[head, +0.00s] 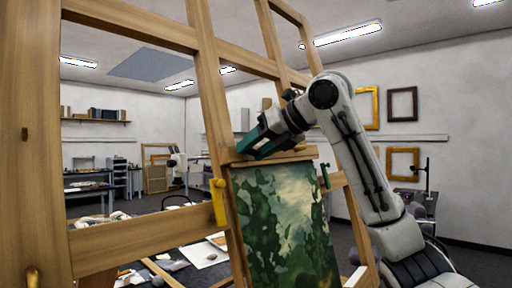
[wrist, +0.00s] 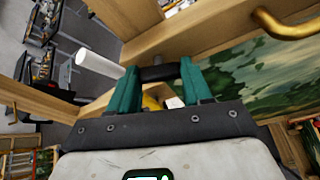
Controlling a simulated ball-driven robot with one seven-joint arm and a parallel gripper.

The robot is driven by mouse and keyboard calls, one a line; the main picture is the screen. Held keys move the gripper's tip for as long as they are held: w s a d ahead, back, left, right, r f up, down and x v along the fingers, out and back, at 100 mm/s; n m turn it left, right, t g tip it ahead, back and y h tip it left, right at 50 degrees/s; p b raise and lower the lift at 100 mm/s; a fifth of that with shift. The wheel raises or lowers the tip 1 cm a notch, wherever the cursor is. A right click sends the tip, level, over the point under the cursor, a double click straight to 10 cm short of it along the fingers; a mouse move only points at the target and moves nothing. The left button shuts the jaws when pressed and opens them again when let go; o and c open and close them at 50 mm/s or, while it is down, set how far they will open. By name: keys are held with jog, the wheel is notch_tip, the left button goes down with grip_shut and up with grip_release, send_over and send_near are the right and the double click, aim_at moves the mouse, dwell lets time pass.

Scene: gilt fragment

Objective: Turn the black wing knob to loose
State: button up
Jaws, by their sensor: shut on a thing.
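The black wing knob (wrist: 160,73) sits on the wooden easel and shows in the wrist view between the green fingers of my gripper (wrist: 159,69). The fingers are shut on it from both sides. In the head view my gripper (head: 258,140) reaches the easel just above the wooden clamp bar (head: 270,156) at the painting's top edge. The knob is hidden there behind the gripper. I cannot tell from these frames how far the knob is turned.
A green landscape painting (head: 287,222) stands on the easel (head: 208,75). A yellow handle (head: 218,202) and a green one (head: 324,176) flank it. A brass hook (wrist: 290,25) and a white cylinder (wrist: 98,63) are near my gripper. Cluttered tables stand behind the easel.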

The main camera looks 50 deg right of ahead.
jog(key=shift+a+n+h, duration=0.1)
jog(key=shift+n+h, duration=0.5)
jog(key=shift+n, duration=1)
jog(key=o, duration=1.1)
jog(key=shift+c, duration=0.2)
jog(key=b+v, duration=0.2)
jog(key=v, duration=0.9)
jog(key=shift+b, duration=0.3)
